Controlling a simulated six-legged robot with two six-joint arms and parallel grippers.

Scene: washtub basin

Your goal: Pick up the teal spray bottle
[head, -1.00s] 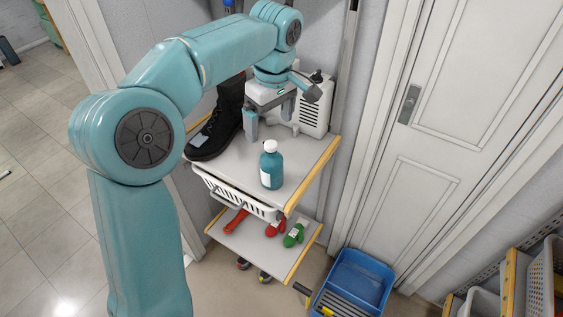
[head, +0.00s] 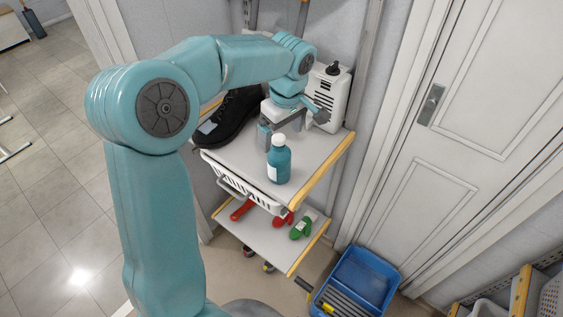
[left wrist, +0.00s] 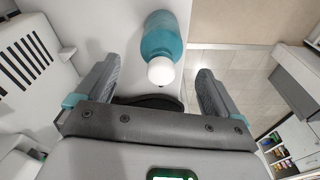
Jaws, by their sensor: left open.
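The teal spray bottle (head: 279,163) stands upright on the top shelf of a cart, near its front edge. It has a white cap and a pale label. My left gripper (head: 268,136) is just behind and slightly left of the bottle, low over the shelf. In the left wrist view the gripper (left wrist: 155,82) is open, its two fingers spread apart. The bottle (left wrist: 163,38) shows beyond the fingertips, its white cap roughly between them, with nothing gripped. My right gripper is not in view.
A black boot (head: 230,117) and a white canister (head: 328,96) stand on the same top shelf (head: 315,150). A white basket (head: 240,185) hangs below it. The lower shelf holds red and green items (head: 301,228). A blue tub (head: 357,280) sits on the floor.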

